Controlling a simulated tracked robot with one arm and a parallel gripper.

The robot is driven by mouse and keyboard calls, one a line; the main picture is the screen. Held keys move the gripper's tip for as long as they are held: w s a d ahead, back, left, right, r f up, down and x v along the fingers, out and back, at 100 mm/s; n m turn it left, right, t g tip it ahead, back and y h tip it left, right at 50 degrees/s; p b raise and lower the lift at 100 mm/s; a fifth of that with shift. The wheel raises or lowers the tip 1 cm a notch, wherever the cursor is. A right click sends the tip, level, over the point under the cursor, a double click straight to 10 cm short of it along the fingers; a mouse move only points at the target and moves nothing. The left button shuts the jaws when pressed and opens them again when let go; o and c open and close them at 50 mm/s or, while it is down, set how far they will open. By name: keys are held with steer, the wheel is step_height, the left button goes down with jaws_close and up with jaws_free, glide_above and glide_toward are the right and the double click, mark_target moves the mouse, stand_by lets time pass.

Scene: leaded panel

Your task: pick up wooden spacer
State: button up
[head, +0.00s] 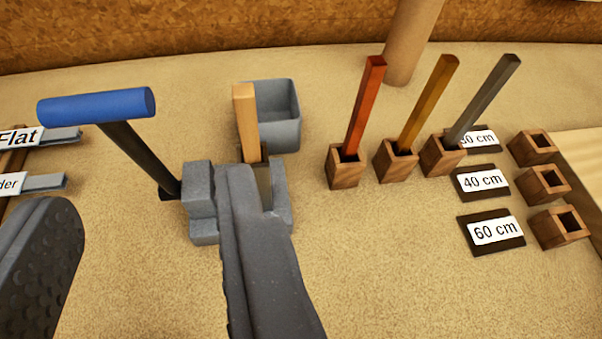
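The wooden spacer, as I take it, is a light upright wooden piece (246,122). Its lower end is between the grey blocks of a clamp-like holder (200,202), and its foot is partly hidden. My gripper (142,190) is open, with two dark fingers wide apart. The left finger, with a dimpled pad, is at the lower left edge. The other finger reaches up from the bottom middle and covers part of the holder, just below the spacer. I cannot tell whether it touches the holder. The spacer is not between the fingers.
A blue-handled lever (97,106) rises left of the holder. A grey open bin (282,133) is behind the spacer. Red (364,105), amber (430,100) and grey (484,98) rods stand in wooden sockets at right, near length labels (495,231) and empty sockets (558,228).

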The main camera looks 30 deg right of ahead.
mark_target(245, 115)
steer(key=shift+m+h, duration=0.4)
steer(key=shift+h, duration=0.4)
steer(key=w+d+f, duration=0.1)
steer(key=w, duration=0.1)
steer(key=w+d+f, duration=0.4)
steer(key=shift+w, duration=0.15)
steer(key=shift+w+d, duration=0.1)
steer(key=shift+w, duration=0.25)
steer(key=shift+f+b+x, duration=0.15)
steer(key=shift+b+x, duration=0.1)
steer(key=shift+x, duration=1.05)
steer(key=shift+f+b+x, duration=0.1)
steer(key=shift+b+x, duration=0.1)
steer(key=shift+x, duration=1.15)
jaws_close()
